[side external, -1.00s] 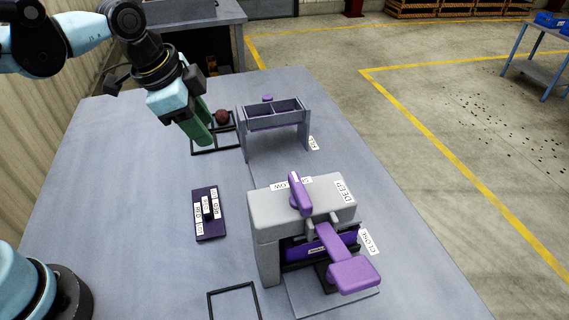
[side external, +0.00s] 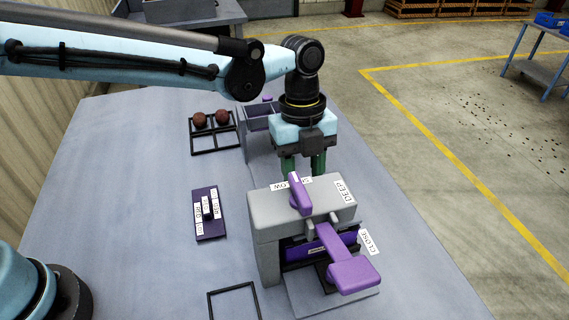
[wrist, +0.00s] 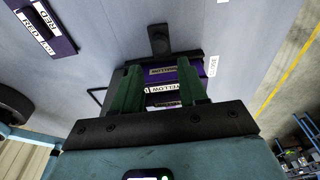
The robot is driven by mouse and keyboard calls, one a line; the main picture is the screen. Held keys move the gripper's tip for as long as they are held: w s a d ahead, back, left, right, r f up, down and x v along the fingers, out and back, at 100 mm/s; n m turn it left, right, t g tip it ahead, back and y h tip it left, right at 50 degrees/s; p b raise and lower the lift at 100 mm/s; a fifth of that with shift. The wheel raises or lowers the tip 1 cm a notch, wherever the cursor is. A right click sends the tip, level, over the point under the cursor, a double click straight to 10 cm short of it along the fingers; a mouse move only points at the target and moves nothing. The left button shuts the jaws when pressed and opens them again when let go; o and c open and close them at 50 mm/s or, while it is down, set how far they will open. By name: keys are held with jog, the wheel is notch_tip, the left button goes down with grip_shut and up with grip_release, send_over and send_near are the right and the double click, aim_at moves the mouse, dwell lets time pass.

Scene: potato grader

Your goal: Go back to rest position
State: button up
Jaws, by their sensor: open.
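My gripper (side external: 304,165) hangs fingers-down behind the grey grader machine (side external: 262,208), its two green fingers spread apart with nothing seen between them. In the wrist view my gripper (wrist: 160,85) shows both green fingers apart, with the purple and yellow-labelled part of the machine beyond them. Two reddish-brown potatoes (side external: 200,120) sit in the far cells of the black grid frame (side external: 214,152) at the back left. The fingertips are partly hidden by the machine top.
A grey divided bin (side external: 257,122) stands behind my gripper, partly hidden. A purple labelled switch panel (side external: 209,230) lies left of the machine. A purple lever (side external: 350,272) sticks out at the machine's front. An empty black square frame (side external: 233,290) lies at the front.

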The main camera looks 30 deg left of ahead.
jog(key=shift+d+f, duration=0.15)
jog(key=shift+f, duration=3.9)
jog(key=c, duration=0.5)
jog(key=shift+c, duration=0.2)
jog(key=shift+s, duration=0.1)
